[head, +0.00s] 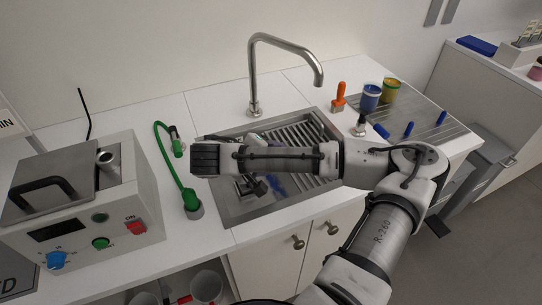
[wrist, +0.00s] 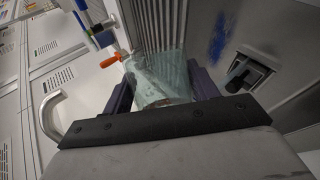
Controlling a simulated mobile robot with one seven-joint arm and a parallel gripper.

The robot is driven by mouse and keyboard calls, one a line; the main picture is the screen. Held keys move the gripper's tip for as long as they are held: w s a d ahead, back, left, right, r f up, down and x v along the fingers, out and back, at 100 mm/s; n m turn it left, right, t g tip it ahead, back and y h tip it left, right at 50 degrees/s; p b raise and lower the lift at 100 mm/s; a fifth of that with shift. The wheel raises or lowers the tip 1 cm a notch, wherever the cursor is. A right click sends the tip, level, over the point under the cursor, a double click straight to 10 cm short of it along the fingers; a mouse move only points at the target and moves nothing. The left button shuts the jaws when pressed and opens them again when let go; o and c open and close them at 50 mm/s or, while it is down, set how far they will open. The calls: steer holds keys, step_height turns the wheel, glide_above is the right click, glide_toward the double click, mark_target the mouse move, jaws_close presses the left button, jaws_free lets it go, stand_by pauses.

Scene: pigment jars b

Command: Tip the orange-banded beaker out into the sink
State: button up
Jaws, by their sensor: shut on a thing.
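A clear, pale greenish glass beaker (wrist: 160,78) is between the two dark fingers of my gripper (wrist: 162,84) in the wrist view. The gripper is shut on it, with a finger at each side, over the steel sink (head: 231,212). No orange band shows on the visible glass, and I cannot clearly make out its contents or tilt. The sink also shows in the wrist view (wrist: 285,28), with ribs beyond the beaker. In the head view my arm covers most of the gripper and beaker.
A blue patch (head: 277,184) lies in the sink. The tap (head: 254,75) stands behind it. An orange-handled tool (head: 340,95), a blue jar (head: 370,97) and a yellow jar (head: 389,90) stand at the right. A lidded device (head: 85,215) and green hose (head: 170,160) are left.

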steer(key=shift+w+a+n+g+h, duration=0.2)
steer(key=shift+n+g+h, duration=0.15)
steer(key=shift+h, duration=0.25)
steer(key=shift+w+a+r+n+g+h, duration=0.2)
steer(key=shift+r+n+g+h, duration=0.25)
steer(key=shift+r+n+h, duration=0.3)
steer(key=shift+f, duration=0.1)
